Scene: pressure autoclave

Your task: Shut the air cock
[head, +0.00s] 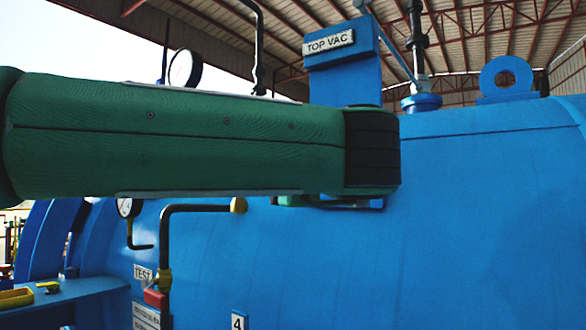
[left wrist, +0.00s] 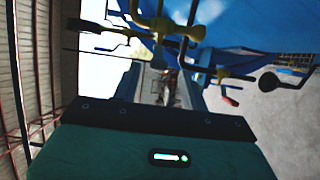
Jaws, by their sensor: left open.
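My left arm crosses the head view from the left, and its black-banded end hides what is behind it; its fingers do not show there. In the left wrist view my left gripper (left wrist: 165,75) appears open and empty, with pale fingers beyond the dark front edge of the green housing. No label naming the air cock is readable. A small red and yellow cock (head: 157,290) sits on a black pipe below a TEST label in the head view. The left wrist view shows brass-yellow fittings (left wrist: 163,24) and a reddish handle (left wrist: 230,98). I cannot tell which is the air cock.
The blue autoclave vessel (head: 480,220) fills the right of the head view. A TOP VAC box (head: 345,75) stands on top. Gauges (head: 184,68) and bent black pipes (head: 166,235) stand out around my left arm. A blue shelf (head: 80,291) lies at lower left.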

